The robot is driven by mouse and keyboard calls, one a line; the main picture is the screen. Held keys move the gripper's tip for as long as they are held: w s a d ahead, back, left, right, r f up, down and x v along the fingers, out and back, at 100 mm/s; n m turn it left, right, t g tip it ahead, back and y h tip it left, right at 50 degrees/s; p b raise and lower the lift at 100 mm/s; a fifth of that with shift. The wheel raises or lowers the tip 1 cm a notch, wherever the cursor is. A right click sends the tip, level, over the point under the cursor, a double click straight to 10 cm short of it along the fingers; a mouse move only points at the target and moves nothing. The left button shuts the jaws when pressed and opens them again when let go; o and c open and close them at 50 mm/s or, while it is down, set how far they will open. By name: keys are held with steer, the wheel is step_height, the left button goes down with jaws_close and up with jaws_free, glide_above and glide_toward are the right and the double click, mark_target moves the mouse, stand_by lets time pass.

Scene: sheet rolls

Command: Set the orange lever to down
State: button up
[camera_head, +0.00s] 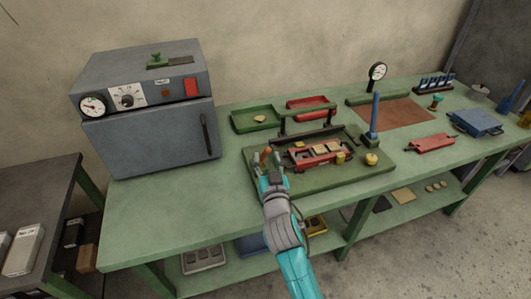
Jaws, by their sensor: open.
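A small orange handle (266,154), which looks like the orange lever, stands near the left end of the green fixture board (343,176) on the bench. It appears upright, but its exact tilt is too small to tell. My gripper (268,164) is open, with its fingers on either side of or just in front of the handle. Whether they touch it cannot be told. My gripper and wrist hide the handle's base.
A red carriage with blocks (318,154) and a blue upright post (374,118) are on the board to the right. A grey oven (150,140) stands at left. Green (240,122) and red (290,103) trays lie behind. The bench's front left is clear.

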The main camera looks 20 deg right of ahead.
mark_target(266, 156)
steer(key=shift+w+d, duration=0.15)
steer(key=shift+w, duration=0.65)
steer(key=shift+w+d, duration=0.15)
steer(key=shift+w, duration=0.65)
jaws_close()
